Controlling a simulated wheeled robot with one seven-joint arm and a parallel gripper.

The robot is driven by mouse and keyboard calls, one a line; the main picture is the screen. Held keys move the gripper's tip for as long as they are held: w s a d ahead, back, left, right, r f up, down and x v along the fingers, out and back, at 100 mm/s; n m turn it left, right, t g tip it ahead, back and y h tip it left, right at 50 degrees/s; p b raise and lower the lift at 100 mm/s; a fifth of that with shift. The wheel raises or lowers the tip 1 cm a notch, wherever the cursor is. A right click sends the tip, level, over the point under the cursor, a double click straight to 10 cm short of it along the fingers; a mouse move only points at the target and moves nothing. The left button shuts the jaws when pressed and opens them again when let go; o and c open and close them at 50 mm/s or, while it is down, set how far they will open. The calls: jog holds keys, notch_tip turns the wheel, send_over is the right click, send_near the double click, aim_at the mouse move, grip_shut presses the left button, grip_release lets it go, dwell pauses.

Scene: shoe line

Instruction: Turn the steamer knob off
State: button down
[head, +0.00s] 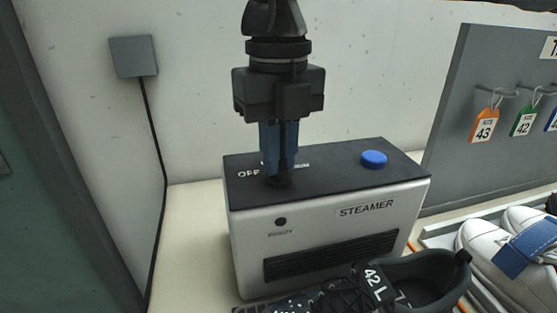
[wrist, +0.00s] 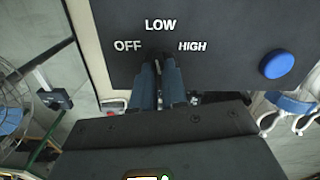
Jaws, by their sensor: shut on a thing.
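The steamer (head: 330,220) is a silver box with a black top, standing on a pale surface against the wall. Its top carries the labels OFF, LOW and HIGH, clear in the wrist view on the black panel (wrist: 200,22). The dark knob (head: 279,181) is at the front left of the top, mostly hidden by my fingers. My gripper (head: 279,172) points straight down from above and is shut on the knob. In the wrist view my blue fingers (wrist: 158,70) meet just below LOW, between OFF and HIGH. The knob's pointer direction cannot be made out.
A blue button (head: 373,159) is on the steamer's right top. A black shoe (head: 425,283) tagged 42 L is in front, with white shoes (head: 490,255) at right. A grey board (head: 455,130) with numbered tags stands behind right. A cable (head: 158,150) hangs left.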

jog(key=n+b, duration=0.1)
jog(key=n, duration=0.3)
jog(key=shift+n, duration=0.3)
jog(key=shift+n+b, duration=0.35)
jog(key=shift+n, duration=2.25)
jog(key=c, duration=1.2)
grip_release()
jog(key=shift+o, duration=0.2)
jog(key=shift+r, duration=3.9)
